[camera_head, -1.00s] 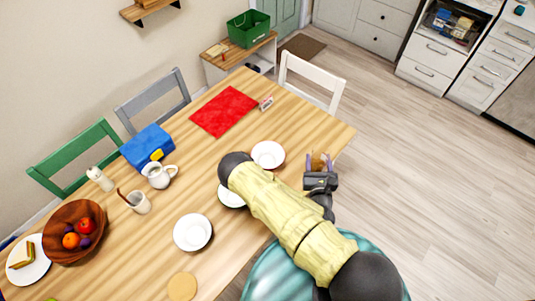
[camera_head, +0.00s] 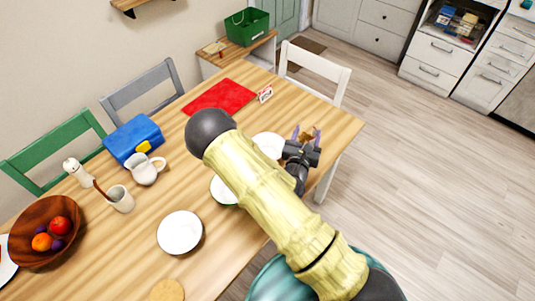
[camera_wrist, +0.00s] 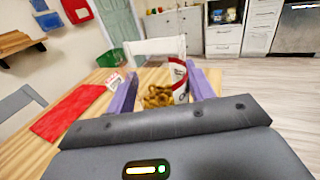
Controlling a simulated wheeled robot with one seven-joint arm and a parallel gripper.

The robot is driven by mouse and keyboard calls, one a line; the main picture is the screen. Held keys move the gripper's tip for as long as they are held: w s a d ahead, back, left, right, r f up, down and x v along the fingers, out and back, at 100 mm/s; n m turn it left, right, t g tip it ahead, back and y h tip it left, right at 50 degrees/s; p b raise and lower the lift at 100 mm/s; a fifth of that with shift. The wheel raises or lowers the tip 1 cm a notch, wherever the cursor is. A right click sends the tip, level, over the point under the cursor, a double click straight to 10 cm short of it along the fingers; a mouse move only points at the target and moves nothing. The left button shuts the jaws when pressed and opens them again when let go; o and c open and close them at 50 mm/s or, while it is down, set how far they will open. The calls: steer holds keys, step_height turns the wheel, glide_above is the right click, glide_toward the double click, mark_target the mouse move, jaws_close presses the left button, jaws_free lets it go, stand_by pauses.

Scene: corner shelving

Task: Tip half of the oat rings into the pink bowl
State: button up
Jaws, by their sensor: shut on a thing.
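My gripper (camera_head: 306,135) is shut on a red-and-white container (camera_wrist: 181,72), between its purple fingers. Brown oat rings (camera_wrist: 158,96) show at its open mouth in the wrist view. The container's lower part is hidden by my gripper. In the head view the held thing is a small brown patch beside the table's right edge. Three pale bowls or dishes are on the table: one (camera_head: 269,145) just left of my gripper, one (camera_head: 222,190) partly behind my arm, and one (camera_head: 180,232) nearer. None looks clearly pink.
A red mat (camera_head: 219,97) and a small white-and-red box (camera_head: 265,94) lie farther back. A blue box (camera_head: 133,139), a white pitcher (camera_head: 147,172), a mug (camera_head: 121,200) and a wooden fruit bowl (camera_head: 30,221) stand left. A white chair (camera_head: 320,72) is at the far end.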

steer(key=shift+w+a+f+m+g+h+b, duration=0.45)
steer(key=shift+a+f+m+h+b, duration=0.35)
steer(key=shift+b, duration=2.05)
steer(key=h+b, duration=0.1)
steer(key=b, duration=0.1)
steer(key=f+m+b, duration=0.1)
steer(key=b, duration=0.2)
steer(key=shift+w+a+f+g+h+b, duration=0.2)
steer(key=shift+a+g+h+b, duration=0.1)
steer(key=shift+a+g+h, duration=0.1)
steer(key=f+b, duration=0.1)
steer(key=b, duration=0.2)
steer(key=a+f+h+b, duration=0.1)
steer(key=b, duration=0.3)
steer(key=f+m+b, duration=0.1)
steer(key=b, duration=0.3)
steer(key=shift+s+a+f+g+h, duration=0.1)
steer(key=shift+s+a+g+h, duration=0.2)
steer(key=shift+s+a+g, duration=0.1)
